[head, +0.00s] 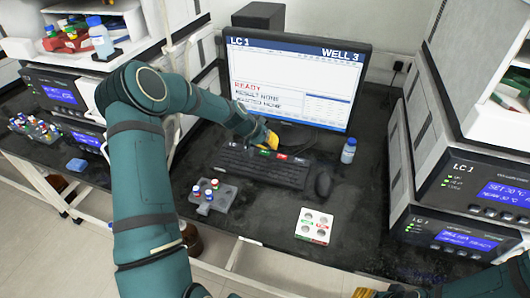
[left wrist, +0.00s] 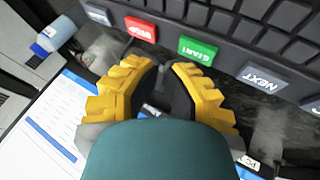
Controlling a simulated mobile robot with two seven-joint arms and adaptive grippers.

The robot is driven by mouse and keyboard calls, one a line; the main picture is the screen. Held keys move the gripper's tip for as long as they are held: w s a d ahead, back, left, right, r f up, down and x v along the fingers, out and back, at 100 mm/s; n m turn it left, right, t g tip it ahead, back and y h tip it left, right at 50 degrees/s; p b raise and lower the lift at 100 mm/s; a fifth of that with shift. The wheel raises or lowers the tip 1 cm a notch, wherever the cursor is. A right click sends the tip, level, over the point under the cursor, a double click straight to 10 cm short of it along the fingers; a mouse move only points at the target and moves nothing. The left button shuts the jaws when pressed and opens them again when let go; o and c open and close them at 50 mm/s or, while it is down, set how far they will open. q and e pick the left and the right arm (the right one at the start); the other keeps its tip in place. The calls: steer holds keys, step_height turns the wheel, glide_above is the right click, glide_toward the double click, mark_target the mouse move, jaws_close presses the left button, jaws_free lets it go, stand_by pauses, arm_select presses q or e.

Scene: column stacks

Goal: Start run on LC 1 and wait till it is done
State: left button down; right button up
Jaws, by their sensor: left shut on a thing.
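The LC 1 monitor (head: 291,78) stands at the back, showing "LC 1", "WELL 3" and red "READY", with a result line that seems to read NONE. The keyboard (head: 262,166) lies before it. In the left wrist view, its back row has a green START key (left wrist: 198,51), a red STOP key (left wrist: 141,28) and a grey NEXT key (left wrist: 264,78). My left gripper (head: 268,140) is over the keyboard's back edge, yellow fingertips (left wrist: 161,66) drawn together near START and STOP. What lies between them is unclear. Yellow tips of my right gripper (head: 396,294) barely show at the bottom edge.
LC 1 units (head: 471,193) with lit displays stand at the right. Dark bench is clear at the front right.

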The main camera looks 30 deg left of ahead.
mark_target(269, 152)
arm_select(q)
steer(key=shift+f, duration=0.1)
stand_by(0.8)
steer(key=shift+f+b, duration=0.4)
steer(key=shift+b, duration=0.05)
steer(key=shift+f, duration=0.35)
stand_by(0.6)
steer(key=shift+r, duration=0.1)
steer(key=shift+r+p, duration=0.35)
steer(key=shift+r, duration=0.4)
steer(key=shift+r+p, duration=1.2)
steer(key=shift+r, duration=1.3)
